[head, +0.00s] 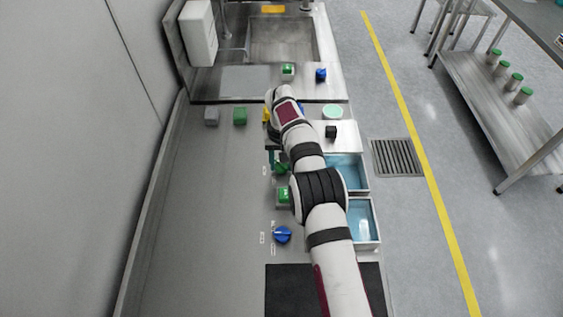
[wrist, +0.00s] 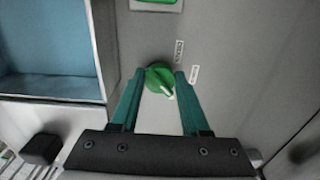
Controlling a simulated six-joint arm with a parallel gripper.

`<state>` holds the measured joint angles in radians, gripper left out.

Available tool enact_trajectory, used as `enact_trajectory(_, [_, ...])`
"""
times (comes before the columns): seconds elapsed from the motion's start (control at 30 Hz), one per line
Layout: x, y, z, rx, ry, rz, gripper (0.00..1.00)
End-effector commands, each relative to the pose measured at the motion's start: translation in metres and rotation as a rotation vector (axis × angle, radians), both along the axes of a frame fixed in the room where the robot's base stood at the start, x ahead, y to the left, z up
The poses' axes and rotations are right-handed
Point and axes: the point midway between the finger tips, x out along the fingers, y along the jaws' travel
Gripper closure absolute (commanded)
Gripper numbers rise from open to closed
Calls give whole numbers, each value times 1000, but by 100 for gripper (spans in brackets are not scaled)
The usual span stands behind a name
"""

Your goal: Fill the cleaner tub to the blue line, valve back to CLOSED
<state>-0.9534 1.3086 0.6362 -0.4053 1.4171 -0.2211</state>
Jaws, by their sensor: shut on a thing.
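A green valve knob (wrist: 159,79) with a white pointer stands on the steel counter beside a tub. The pointer is aimed down and to the right in the wrist view. Two small labels (wrist: 180,52) sit by the knob; their words are too small to read surely. My gripper (wrist: 160,84) has its teal fingers on both sides of the knob, shut on it. The knob also shows partly in the head view (head: 281,168). A tub with blue inside (wrist: 45,45) lies left of the knob; no separate blue line or clear level can be made out.
In the head view, a second tub (head: 362,222) and a blue knob (head: 282,235) are nearer. A green block (head: 284,195) is between the knobs. A black block (head: 331,132) stands past the tubs. My arm covers part of the tubs. The left counter is clear.

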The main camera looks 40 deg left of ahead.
Motion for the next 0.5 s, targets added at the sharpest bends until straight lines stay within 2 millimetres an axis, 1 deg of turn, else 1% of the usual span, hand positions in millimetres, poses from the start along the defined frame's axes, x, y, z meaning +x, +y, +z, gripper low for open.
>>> enact_trajectory(0.17, [0,1,1,2,-1,0,100])
enact_trajectory(0.2, [0,1,1,2,-1,0,52])
enact_trajectory(0.27, [0,1,1,2,-1,0,42])
enact_trajectory(0.3, [0,1,1,2,-1,0,34])
enact_trajectory(0.37, [0,0,0,2,-1,0,24])
enact_trajectory(0.5, [0,0,0,1,0,0,24])
